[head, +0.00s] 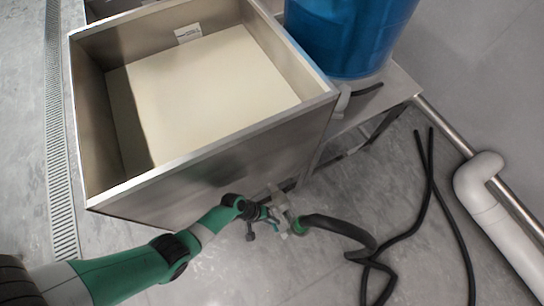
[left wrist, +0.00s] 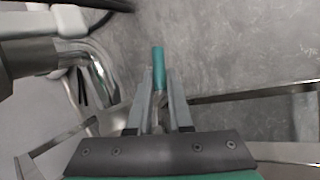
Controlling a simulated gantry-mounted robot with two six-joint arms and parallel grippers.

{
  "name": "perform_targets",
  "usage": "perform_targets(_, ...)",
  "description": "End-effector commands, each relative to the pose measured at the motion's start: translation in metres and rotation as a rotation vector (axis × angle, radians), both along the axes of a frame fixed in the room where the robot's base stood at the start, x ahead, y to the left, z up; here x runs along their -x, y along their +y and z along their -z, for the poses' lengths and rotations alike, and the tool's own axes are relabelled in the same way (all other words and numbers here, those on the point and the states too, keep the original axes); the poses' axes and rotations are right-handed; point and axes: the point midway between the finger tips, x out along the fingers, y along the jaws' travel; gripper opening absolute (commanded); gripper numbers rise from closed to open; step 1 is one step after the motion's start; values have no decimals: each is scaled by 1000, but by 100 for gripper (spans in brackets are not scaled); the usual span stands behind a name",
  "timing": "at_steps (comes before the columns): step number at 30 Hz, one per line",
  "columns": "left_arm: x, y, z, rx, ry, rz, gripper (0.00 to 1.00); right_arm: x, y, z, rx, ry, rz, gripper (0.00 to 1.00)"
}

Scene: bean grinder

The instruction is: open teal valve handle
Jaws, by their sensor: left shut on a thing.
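The teal valve handle (left wrist: 158,68) shows in the left wrist view, its tip sticking out past my fingers. My left gripper (left wrist: 160,105) is shut on the handle, one finger on each side. In the head view my left gripper (head: 271,213) is low beside the front of the steel bin, at the valve near the end of the black hose. The valve body is small and partly hidden by the gripper there. My right gripper is in neither view.
A large open steel bin (head: 232,165) stands above and behind the gripper. A blue barrel (head: 350,35) stands on a steel table at the back. A thick black hose (head: 340,226) and thinner cables lie on the grey floor. A white pipe (head: 495,220) runs at the right.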

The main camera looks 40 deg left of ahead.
Motion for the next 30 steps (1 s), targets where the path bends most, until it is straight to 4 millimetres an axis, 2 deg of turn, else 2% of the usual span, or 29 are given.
perform_targets(8, 0, 0, 0, 0, 0, 0, 0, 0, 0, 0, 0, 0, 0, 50)
perform_targets(9, 0, 0, 0, 0, 0, 0, 22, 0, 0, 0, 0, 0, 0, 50)
perform_targets(13, 0, 0, 0, -1, 1, 0, 45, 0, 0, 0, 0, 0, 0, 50)
perform_targets(14, 0, 0, 0, -1, 1, 0, 48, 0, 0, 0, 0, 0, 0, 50)
perform_targets(30, 0, 0, -1, -1, 1, 0, 48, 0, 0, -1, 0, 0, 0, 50)
